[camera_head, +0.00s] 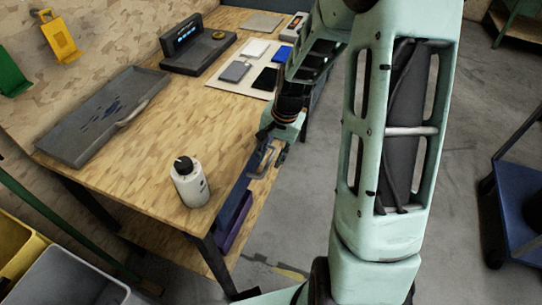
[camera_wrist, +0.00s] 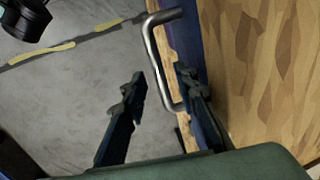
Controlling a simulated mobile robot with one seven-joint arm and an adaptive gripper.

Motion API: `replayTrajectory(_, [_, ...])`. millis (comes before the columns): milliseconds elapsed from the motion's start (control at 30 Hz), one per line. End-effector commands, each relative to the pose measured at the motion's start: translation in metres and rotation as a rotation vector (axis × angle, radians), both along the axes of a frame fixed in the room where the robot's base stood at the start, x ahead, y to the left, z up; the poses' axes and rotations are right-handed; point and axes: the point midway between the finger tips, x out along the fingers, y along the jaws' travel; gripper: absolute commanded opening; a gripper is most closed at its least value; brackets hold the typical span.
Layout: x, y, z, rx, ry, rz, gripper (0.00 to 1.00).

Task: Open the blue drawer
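The blue drawer (camera_wrist: 187,38) shows in the wrist view as a narrow blue strip beside the wooden tabletop. Its grey metal bar handle (camera_wrist: 152,52) stands out from the front. My gripper (camera_wrist: 160,88) is open, with one dark finger on each side of the lower part of the handle. The right finger is between the handle and the drawer side; I cannot tell whether either finger touches it. In the head view my gripper (camera_head: 277,153) is at the table's front edge, by the handle (camera_head: 262,163). My arm hides part of the drawer front.
The wooden workbench (camera_head: 145,125) holds a white bottle (camera_head: 190,182) near its front corner, a grey tray (camera_head: 105,115) and a dark device (camera_head: 197,45) at the back. Clear floor (camera_head: 465,130) lies right of my arm. A blue cart (camera_head: 525,210) stands at the right edge.

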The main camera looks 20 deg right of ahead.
Motion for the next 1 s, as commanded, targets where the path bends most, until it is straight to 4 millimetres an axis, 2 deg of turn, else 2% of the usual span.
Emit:
replayTrajectory(100, [0.0, 0.0, 0.0, 0.0, 0.0, 0.0, 0.27])
replayTrajectory(367, [0.0, 0.0, 0.0, 0.0, 0.0, -0.001, 0.0])
replayTrajectory(767, [0.0, -0.001, 0.001, 0.0, 0.0, -0.001, 0.0])
replayTrajectory(867, [0.0, -0.005, 0.001, 0.0, 0.0, -0.003, 0.0])
replayTrajectory(1000, [-0.002, -0.021, 0.001, -0.001, 0.001, -0.006, 0.0])
